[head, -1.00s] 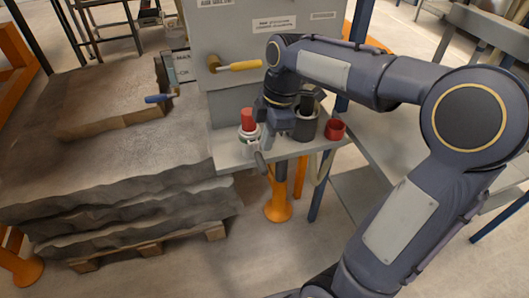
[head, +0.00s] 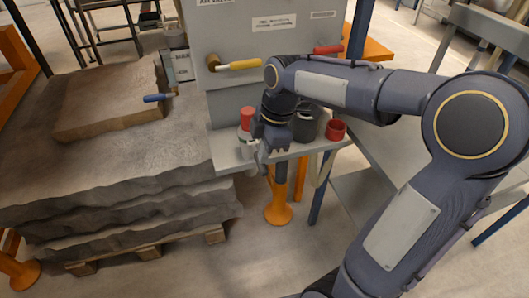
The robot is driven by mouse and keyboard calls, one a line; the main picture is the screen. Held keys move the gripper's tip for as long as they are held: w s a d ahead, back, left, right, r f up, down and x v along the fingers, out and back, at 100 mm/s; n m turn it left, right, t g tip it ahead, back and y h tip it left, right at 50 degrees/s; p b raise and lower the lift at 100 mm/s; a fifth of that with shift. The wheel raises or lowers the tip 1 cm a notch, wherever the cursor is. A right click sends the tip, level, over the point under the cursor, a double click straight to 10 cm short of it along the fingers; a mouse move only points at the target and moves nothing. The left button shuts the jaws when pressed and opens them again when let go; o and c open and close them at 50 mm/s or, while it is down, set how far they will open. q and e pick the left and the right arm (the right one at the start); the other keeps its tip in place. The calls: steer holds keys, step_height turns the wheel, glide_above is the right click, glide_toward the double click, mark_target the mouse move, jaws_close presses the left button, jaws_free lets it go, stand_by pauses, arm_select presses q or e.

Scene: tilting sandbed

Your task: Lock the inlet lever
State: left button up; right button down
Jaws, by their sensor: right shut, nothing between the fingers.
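A grey panel (head: 232,30) carries a yellow-handled lever (head: 238,65) on its left side and a red-handled lever (head: 328,49) on its right. Both handles lie roughly level. I cannot read which lever is the inlet one. My right gripper (head: 261,158) points down at the shelf's front edge, below the yellow lever. It is shut and empty, and touches neither yellow nor red lever. It stands beside a red-topped item (head: 247,116), partly covering it. My left gripper is out of view.
The shelf (head: 226,158) under the panel also holds a dark cup (head: 306,122) and a red cup (head: 336,130). My right arm covers much of the right side.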

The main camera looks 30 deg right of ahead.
mark_target(266, 169)
steer(key=f+t+b, duration=0.1)
steer(key=b, duration=0.2)
steer(key=f+t+b, duration=0.2)
steer(key=b, duration=0.2)
steer(key=s+f+t+h+b, duration=0.1)
steer(key=b, duration=0.3)
steer(key=shift+a+f+t, duration=0.15)
steer(key=shift+f+t, duration=0.25)
steer(key=shift+w+d+f+n+t+h+b, duration=0.2)
steer(key=shift+f+t+b, duration=0.65)
steer(key=shift+b, duration=1.6)
steer(key=shift+w+a+f+n+t+h+b, duration=0.1)
steer(key=shift+w+f+n+t+h+b, duration=0.3)
steer(key=shift+t+b, duration=1.45)
steer(key=shift+w+d+f+t+h+b, duration=0.15)
steer(key=shift+f+t+b, duration=0.45)
steer(key=shift+b, duration=2.5)
steer(key=shift+f, duration=0.15)
